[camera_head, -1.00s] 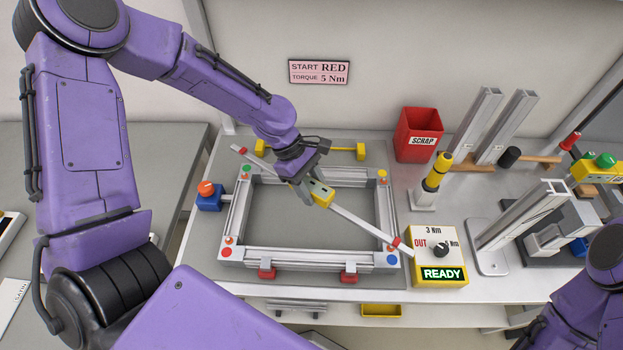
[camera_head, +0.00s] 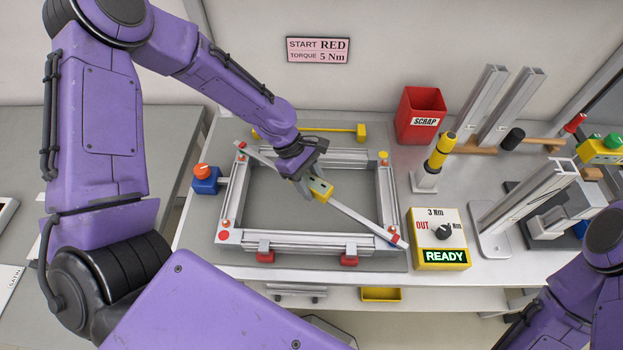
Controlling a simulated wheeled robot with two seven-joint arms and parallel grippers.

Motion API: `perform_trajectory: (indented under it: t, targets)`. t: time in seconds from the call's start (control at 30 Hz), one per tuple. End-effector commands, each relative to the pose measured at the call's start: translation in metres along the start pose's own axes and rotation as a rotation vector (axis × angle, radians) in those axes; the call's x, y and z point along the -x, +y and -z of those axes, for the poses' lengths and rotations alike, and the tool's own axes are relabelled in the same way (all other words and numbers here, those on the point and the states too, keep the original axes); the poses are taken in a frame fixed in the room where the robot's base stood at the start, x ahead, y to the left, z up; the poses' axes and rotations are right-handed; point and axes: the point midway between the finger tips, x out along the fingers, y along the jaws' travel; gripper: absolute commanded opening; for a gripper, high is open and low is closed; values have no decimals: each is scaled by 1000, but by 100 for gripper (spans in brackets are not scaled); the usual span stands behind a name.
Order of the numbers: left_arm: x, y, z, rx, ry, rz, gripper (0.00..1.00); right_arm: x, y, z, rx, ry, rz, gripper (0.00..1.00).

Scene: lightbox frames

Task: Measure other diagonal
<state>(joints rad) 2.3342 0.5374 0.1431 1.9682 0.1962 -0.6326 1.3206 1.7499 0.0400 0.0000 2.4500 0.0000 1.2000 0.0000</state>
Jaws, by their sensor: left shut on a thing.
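A light metal frame (camera_head: 300,240) lies on the bench, with a red dot (camera_head: 223,237) at its near-left corner and a yellow dot (camera_head: 383,155) at its far-right corner. A measuring bar (camera_head: 352,213) with red tips and a yellow middle block (camera_head: 320,190) runs from the far-left corner to the near-right corner. It covers the far-left dot; a bit of blue shows at its near-right tip. My left gripper (camera_head: 309,186) is shut on the bar at the yellow block. Whether the bar touches the frame, I cannot tell. My right gripper is out of view.
A yellow box (camera_head: 440,256) reading READY stands right of the frame. A red SCRAP bin (camera_head: 420,115) is behind. A blue block with an orange knob (camera_head: 206,181) sits left. Red clamps (camera_head: 349,260) line the near side. Upright profiles (camera_head: 510,110) crowd the right.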

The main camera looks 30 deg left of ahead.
Motion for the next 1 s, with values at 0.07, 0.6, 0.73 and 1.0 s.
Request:
perform_trajectory:
  t: [0.07, 0.6, 0.73, 1.0]
  targets:
    - [-1, 0, 0, -1, 0, -1, 0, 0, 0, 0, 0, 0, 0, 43]
    - [-1, 0, 1, 0, 0, 0, 77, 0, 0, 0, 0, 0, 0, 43]
    - [7, 1, 1, 0, 1, -3, 77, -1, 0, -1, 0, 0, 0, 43]
    - [68, 2, 0, -2, 2, -7, 77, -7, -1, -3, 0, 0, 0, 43]
